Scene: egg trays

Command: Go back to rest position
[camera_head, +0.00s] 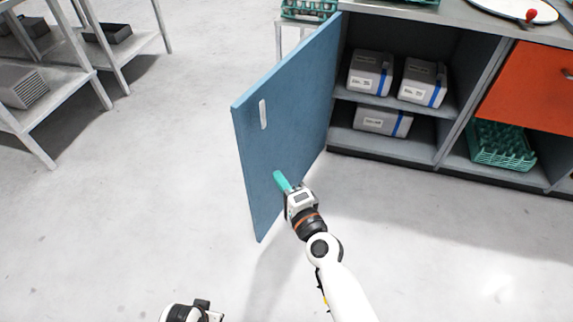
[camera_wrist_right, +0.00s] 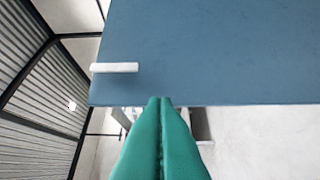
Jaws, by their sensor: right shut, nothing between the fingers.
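My right gripper (camera_head: 281,181) has teal fingers, which are shut with nothing between them. The door stands wide open. In the right wrist view, the shut fingers (camera_wrist_right: 161,104) point up toward the lower edge of the blue door (camera_wrist_right: 220,50). A white handle (camera_wrist_right: 115,68) is on the door, left of the fingers. Part of my left arm shows at the bottom of the head view; its fingers are not visible.
The open cabinet holds several grey boxes (camera_head: 370,73) on its shelves. An orange drawer front (camera_head: 530,88) and a green egg tray (camera_head: 503,143) are at the right. Metal racks (camera_head: 75,70) stand at the far left. The grey floor (camera_head: 130,200) between is clear.

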